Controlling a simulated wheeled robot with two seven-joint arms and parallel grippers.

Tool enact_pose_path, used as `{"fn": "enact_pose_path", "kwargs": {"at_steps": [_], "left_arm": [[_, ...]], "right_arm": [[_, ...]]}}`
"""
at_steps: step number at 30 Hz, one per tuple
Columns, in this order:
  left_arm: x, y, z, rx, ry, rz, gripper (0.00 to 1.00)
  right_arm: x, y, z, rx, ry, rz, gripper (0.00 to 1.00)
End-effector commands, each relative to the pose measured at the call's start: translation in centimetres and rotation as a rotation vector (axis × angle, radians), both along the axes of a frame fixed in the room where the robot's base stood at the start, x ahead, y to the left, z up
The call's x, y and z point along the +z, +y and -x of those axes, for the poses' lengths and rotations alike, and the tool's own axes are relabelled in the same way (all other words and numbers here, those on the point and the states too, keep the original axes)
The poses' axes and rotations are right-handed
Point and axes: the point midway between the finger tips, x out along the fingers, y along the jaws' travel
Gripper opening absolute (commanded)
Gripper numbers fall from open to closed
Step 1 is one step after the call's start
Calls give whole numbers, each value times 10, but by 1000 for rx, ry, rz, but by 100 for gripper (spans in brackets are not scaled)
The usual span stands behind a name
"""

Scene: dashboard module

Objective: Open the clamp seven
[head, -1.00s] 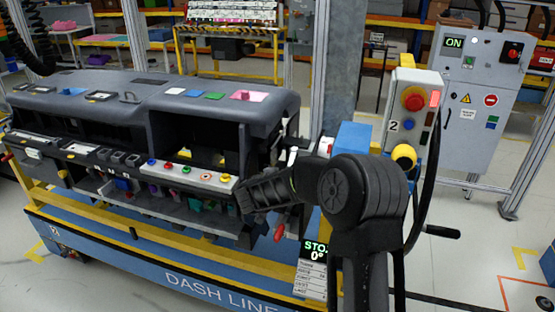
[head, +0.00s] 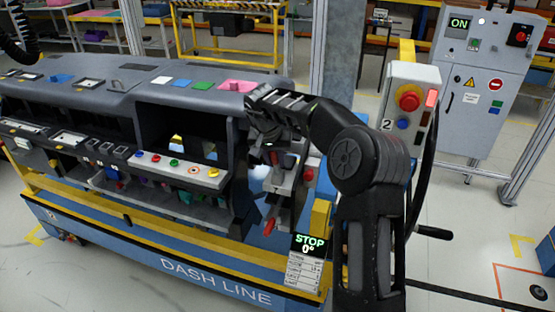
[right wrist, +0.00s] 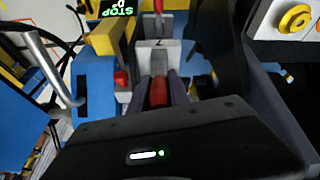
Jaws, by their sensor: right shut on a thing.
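The clamp (head: 283,186) stands at the right end of the dashboard module. In the right wrist view its grey plate (right wrist: 158,55) bears a dark mark that looks like a 7. My right gripper (right wrist: 158,98) is shut on a red grip (right wrist: 158,92) of the clamp, which shows between its fingers. In the head view my right gripper (head: 268,140) reaches down over the clamp from above and hides part of it. A red-tipped part (head: 270,226) hangs lower at the front, and a red knob (head: 310,174) sits to the right. My left gripper is not in view.
The dashboard module (head: 110,90) lies left of the clamp on a blue and yellow line carriage (head: 150,251). A STOP 0° display (head: 309,243) is below right. A control box (head: 410,105) with a red button stands close to the right of my arm.

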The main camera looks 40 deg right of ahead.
Motion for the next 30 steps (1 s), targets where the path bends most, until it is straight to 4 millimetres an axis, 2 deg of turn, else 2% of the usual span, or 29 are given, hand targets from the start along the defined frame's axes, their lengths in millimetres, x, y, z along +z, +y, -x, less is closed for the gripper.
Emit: {"fn": "enact_pose_path", "kwargs": {"at_steps": [15,16,23,30], "left_arm": [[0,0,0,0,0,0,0],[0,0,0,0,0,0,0],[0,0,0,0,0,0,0],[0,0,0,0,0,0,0]], "right_arm": [[2,0,-2,0,8,-20,0],[2,0,-2,0,8,-21,25],[1,0,-1,0,12,-20,44],[1,0,0,0,14,-20,44]]}}
